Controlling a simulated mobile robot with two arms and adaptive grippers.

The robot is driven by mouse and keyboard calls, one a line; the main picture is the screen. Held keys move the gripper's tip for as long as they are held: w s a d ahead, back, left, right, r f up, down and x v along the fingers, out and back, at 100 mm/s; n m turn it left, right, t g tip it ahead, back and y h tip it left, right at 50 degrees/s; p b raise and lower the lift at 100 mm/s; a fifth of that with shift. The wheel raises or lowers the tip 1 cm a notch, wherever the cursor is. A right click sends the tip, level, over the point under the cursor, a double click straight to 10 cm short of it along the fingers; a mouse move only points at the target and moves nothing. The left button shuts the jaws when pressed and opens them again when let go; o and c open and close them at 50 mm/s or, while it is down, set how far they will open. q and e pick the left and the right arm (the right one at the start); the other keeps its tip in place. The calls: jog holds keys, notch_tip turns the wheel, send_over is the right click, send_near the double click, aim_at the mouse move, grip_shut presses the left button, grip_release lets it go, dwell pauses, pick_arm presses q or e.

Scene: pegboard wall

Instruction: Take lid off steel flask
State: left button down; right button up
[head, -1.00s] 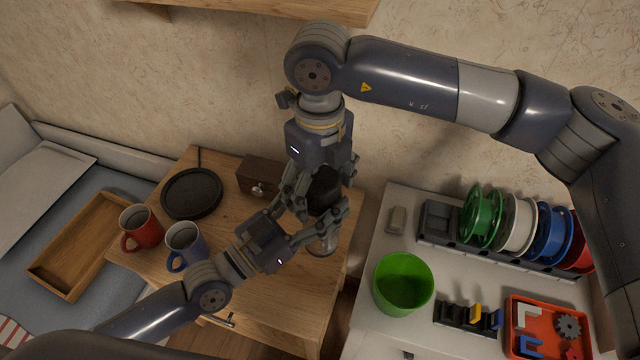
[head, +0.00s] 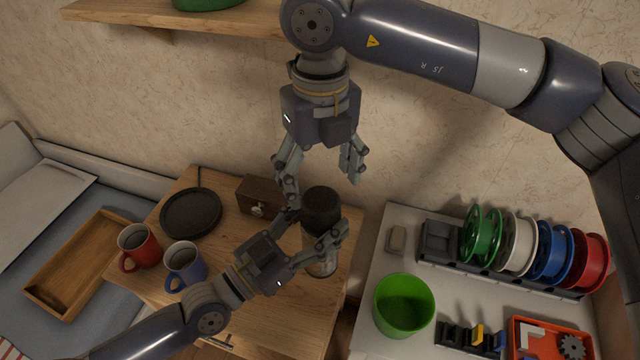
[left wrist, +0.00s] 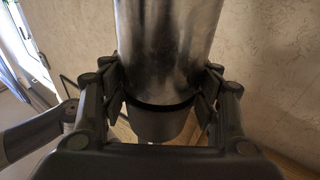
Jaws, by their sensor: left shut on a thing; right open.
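The steel flask (head: 322,266) stands roughly upright over the right part of the wooden table, with a black lid (head: 321,207) on its top. I cannot tell whether its base touches the table. My left gripper (head: 315,226) is shut on the flask, its fingers on either side just below the lid. In the left wrist view the shiny steel body (left wrist: 166,40) rises between the fingers, with a dark ring and a grey section below. My right gripper (head: 322,178) is open and empty just above the lid, fingers pointing down.
The wooden table (head: 235,235) also holds a black round dish (head: 190,213), a small brown box (head: 262,194), a red mug (head: 139,246) and a blue mug (head: 185,266). A white surface at right bears a green bucket (head: 404,305) and several spools (head: 520,243). A shelf (head: 180,14) is above.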

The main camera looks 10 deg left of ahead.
aim_at(321, 198)
jog(key=shift+f, duration=3.85)
jog(key=c, duration=1.1)
jog(key=shift+n, duration=1.6)
jog(key=o, duration=1.2)
jog(key=shift+c, duration=0.2)
